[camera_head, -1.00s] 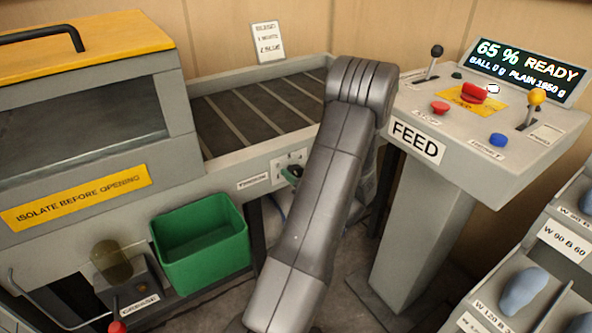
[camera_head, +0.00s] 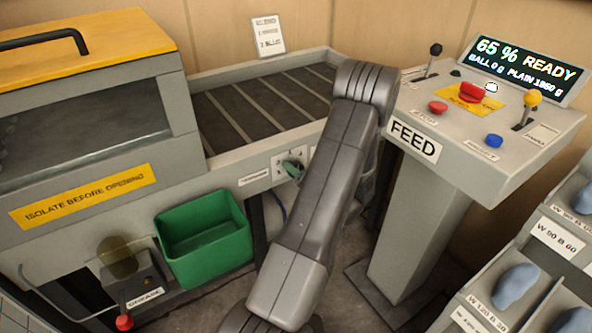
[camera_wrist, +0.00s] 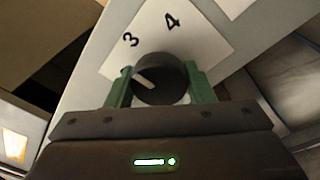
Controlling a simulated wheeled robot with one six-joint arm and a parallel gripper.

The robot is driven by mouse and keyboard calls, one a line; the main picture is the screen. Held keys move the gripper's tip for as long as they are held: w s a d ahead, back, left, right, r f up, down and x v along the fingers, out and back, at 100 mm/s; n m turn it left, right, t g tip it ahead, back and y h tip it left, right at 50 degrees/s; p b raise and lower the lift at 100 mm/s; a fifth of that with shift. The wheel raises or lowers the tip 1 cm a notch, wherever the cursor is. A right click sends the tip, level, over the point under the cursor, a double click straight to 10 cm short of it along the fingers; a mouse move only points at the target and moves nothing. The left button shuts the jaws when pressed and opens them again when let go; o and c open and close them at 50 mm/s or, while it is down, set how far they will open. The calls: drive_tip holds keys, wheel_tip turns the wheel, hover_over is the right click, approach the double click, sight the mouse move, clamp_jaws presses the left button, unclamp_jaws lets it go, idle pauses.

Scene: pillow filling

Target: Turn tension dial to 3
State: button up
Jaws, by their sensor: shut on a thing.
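The tension dial is a round black knob (camera_wrist: 160,82) with a white pointer line, on a white plate printed with 3 and 4 in the wrist view. The pointer lies on the knob's left side, aimed left and slightly up, below the 3 and not squarely at it. My gripper (camera_wrist: 161,88) has its green fingers on either side of the knob and is shut on it. Other numbers are hidden.
The plate is on the side of a slatted conveyor (camera_head: 240,110). A green bin (camera_head: 205,238) stands below left. The FEED console (camera_head: 480,140) with levers and buttons rises close right of my arm; its screen (camera_head: 525,72) reads 65 % READY. Shelved pillows (camera_head: 516,287) are lower right.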

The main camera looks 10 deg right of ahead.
drive_tip(key=shift+f, duration=0.15)
drive_tip(key=o, duration=1)
drive_tip(key=shift+c, duration=0.2)
drive_tip(key=v, duration=1.4)
drive_tip(key=shift+w, duration=0.15)
drive_tip(key=x, duration=1.3)
drive_tip(key=shift+w+a, duration=0.2)
drive_tip(key=shift+w, duration=0.15)
drive_tip(key=shift+s, duration=0.1)
